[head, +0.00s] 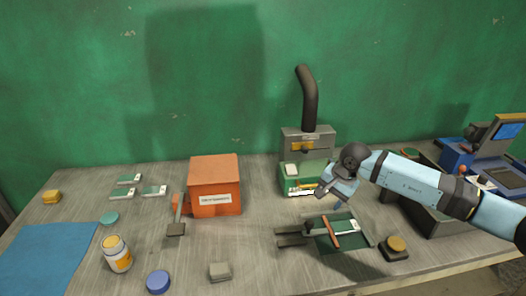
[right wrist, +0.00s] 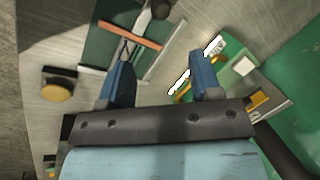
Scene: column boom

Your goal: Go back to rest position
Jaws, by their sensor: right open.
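My right gripper (head: 323,187) comes in from the right in the head view and hangs over the workbench, in front of a grey and green machine (head: 307,160). In the right wrist view my right gripper (right wrist: 160,75) has its two blue fingers apart, with nothing between them. Below it lies a dark green mat (head: 322,240) with an orange-handled tool (head: 331,231) on it. The mat also shows in the right wrist view (right wrist: 97,43). My left gripper is in neither view.
An orange box (head: 215,186) stands mid-bench. A jar (head: 117,254), blue lid (head: 158,281), grey block (head: 220,271) and blue cloth (head: 45,260) lie to the left. A blue machine (head: 485,155) stands at the right. A green wall (head: 210,80) closes the back.

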